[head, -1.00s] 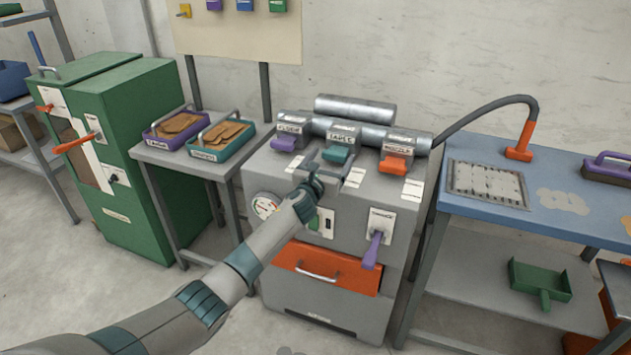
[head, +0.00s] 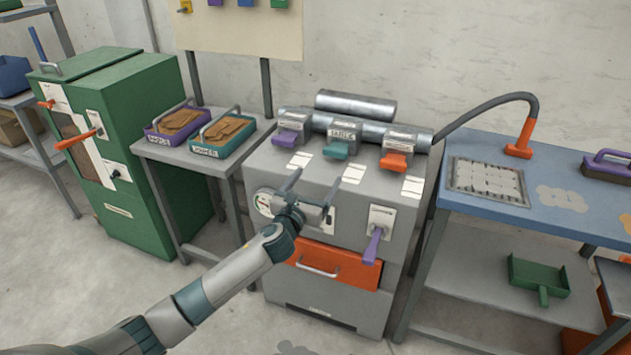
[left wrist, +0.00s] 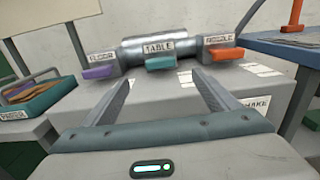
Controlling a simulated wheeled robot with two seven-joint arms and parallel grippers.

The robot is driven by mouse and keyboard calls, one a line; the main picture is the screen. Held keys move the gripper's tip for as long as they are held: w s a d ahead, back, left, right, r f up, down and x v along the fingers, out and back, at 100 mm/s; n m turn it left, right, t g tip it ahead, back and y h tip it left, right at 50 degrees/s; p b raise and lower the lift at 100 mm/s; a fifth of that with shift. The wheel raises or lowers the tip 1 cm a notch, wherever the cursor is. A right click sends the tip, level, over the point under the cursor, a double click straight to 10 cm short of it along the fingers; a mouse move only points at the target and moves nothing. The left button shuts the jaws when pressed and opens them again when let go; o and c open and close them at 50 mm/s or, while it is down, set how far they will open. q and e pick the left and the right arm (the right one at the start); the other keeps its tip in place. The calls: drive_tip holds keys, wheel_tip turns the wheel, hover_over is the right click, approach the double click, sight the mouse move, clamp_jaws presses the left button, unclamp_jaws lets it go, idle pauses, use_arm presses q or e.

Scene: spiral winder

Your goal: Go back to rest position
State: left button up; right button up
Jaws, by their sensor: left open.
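My left gripper (head: 308,196) is open and empty, in front of the grey machine (head: 325,275). Its arm comes in from the lower left. In the left wrist view its two fingers (left wrist: 160,98) are spread wide, pointing toward the machine's switches, with nothing between them. The purple switch (head: 286,138), teal switch (head: 338,149) and orange switch (head: 394,160) sit along the machine's top, apart from the fingers. The gripper covers part of the machine's front, near the round gauge (head: 263,202). My right gripper is not in view.
A purple lever (head: 373,246) and an orange drawer (head: 335,263) are on the machine's front. A side table with a purple tray (head: 170,131) and a teal tray (head: 207,147) stands left. A blue workbench (head: 560,195) stands right. A green cabinet (head: 150,200) is further left.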

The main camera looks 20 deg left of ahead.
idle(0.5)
use_arm(q)
drive_tip(key=s+d+f+n+g, duration=0.1)
drive_tip(key=s+f+n+g, duration=0.1)
drive_tip(key=s+f+n, duration=0.65)
drive_tip(key=s+f+n+g+p, duration=0.1)
drive_tip(key=s+f+n+g, duration=0.15)
drive_tip(key=f, duration=1.05)
drive_tip(key=s+d+f+n+g, duration=0.1)
drive_tip(key=s+f+n+g, duration=0.1)
drive_tip(key=s+f+n, duration=0.65)
drive_tip(key=s+d+f+n+g, duration=0.2)
drive_tip(key=s+f+n, duration=0.5)
drive_tip(key=s+f, duration=0.4)
drive_tip(key=s+d+f+n+g, duration=0.3)
drive_tip(key=s+f+n, duration=0.4)
drive_tip(key=s+f, duration=0.5)
drive_tip(key=s+g, duration=0.1)
drive_tip(key=s, duration=0.6)
drive_tip(key=shift+s+f+n+h+p, duration=0.15)
drive_tip(key=shift+s+n+h+p, duration=0.15)
drive_tip(key=shift+n+p, duration=0.1)
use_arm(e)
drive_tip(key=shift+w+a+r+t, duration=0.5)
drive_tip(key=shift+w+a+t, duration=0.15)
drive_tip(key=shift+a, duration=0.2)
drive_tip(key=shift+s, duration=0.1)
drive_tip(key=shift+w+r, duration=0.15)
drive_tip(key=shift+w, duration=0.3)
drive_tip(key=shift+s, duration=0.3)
